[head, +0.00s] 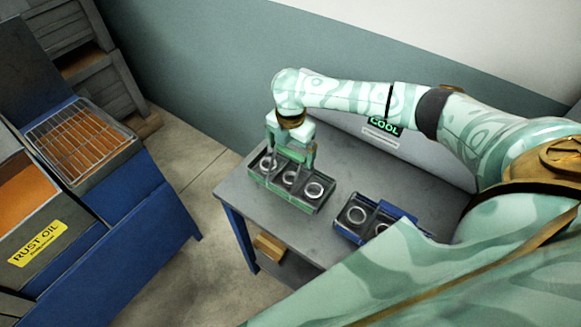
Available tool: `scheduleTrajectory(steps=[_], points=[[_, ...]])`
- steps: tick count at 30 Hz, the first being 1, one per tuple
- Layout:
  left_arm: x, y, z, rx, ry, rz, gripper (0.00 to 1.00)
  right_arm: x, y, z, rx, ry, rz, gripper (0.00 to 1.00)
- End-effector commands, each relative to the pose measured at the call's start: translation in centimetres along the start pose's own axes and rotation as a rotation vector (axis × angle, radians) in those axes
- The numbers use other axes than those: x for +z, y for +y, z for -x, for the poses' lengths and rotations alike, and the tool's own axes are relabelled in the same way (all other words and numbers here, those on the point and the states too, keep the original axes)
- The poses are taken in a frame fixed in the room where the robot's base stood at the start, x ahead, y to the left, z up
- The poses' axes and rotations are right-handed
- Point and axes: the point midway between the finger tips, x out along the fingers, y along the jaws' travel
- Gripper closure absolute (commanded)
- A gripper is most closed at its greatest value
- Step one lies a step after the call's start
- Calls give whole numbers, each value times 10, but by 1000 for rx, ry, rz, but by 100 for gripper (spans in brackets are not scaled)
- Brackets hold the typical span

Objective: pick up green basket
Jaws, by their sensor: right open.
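The green basket (291,191) sits on the grey table, near its left edge, with several metal rings in its compartments. My right gripper (290,162) is over the basket, pointing down, with its fingers spread around the basket's upper middle part. The jaws are open. Whether the fingers touch the basket cannot be told. My left gripper is not in view.
A blue basket (352,232) with rings stands right of the green one, partly hidden by my body. The grey table (236,186) has a COOL sign (384,126) behind it. At left are a RUST OIL tank (38,243) and a wire rack (80,140). Floor lies between.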

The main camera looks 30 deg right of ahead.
Motion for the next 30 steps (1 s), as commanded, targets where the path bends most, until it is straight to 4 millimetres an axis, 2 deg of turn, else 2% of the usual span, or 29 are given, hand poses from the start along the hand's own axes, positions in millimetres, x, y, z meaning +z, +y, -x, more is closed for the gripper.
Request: scheduleTrajectory(steps=[1,3,10,17,26,30], points=[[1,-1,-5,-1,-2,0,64,0,0,-12,-3,2,-1,0],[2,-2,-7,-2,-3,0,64,0,-1,-20,-3,0,0,0],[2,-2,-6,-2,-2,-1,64,0,0,-21,0,-1,0,0],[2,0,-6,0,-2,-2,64,0,0,-21,0,-1,0,64],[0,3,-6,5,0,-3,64,0,1,-18,3,-1,0,64],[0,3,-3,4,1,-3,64,0,1,-11,3,-1,1,64]])
